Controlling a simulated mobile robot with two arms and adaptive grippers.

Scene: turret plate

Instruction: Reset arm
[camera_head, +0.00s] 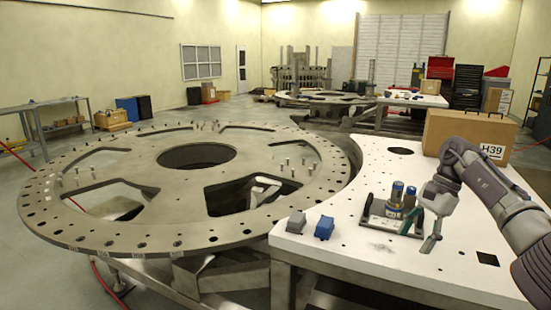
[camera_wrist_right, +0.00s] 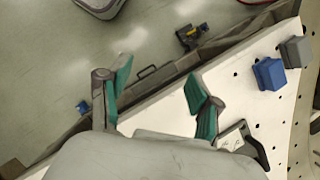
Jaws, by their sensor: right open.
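My right arm (camera_head: 497,190) comes in from the right, over the white perforated table. Its right gripper (camera_head: 425,232) hangs above the table, beside the tool holder, in the head view. In the right wrist view the gripper (camera_wrist_right: 158,78) has its two teal-padded fingers spread apart, with nothing between them. The table's edge and the floor show beyond them. My left gripper is in neither view.
A holder (camera_head: 378,222) with upright blue-and-grey tools (camera_head: 396,193) stands close to the gripper. A blue block (camera_head: 324,229) and a grey block (camera_head: 296,222) sit at the white table's (camera_head: 345,260) left end. The large turret plate (camera_head: 130,215) is left; a cardboard box (camera_head: 455,135) is behind.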

